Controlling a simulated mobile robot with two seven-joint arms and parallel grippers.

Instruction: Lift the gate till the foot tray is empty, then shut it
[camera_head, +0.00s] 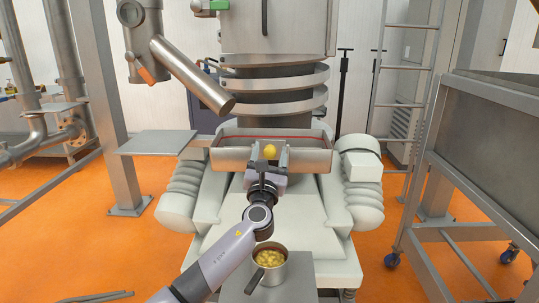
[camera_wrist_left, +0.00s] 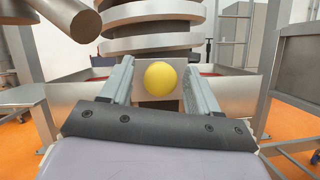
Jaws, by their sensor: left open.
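The yellow ball knob (camera_head: 270,151) is at the front of the metal foot tray (camera_head: 230,158), below the ringed column. In the left wrist view, the knob (camera_wrist_left: 160,75) is between the two fingers, with clear gaps on both sides. Behind it is a pale plate (camera_wrist_left: 141,73), which looks like the gate; whether it is raised is hard to tell. My left gripper (camera_head: 270,160) is open, pointing at the tray front. It hides part of the front wall. The tray's floor is mostly hidden, with a red line along its back. My right gripper is out of view.
A steel pot (camera_head: 270,259) with yellow pieces stands on a low grey stand (camera_head: 240,289) below my arm. A flat metal plate (camera_head: 158,142) is left of the tray. A slanted pipe (camera_head: 192,75) hangs at upper left. A steel frame (camera_head: 455,190) stands at right.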

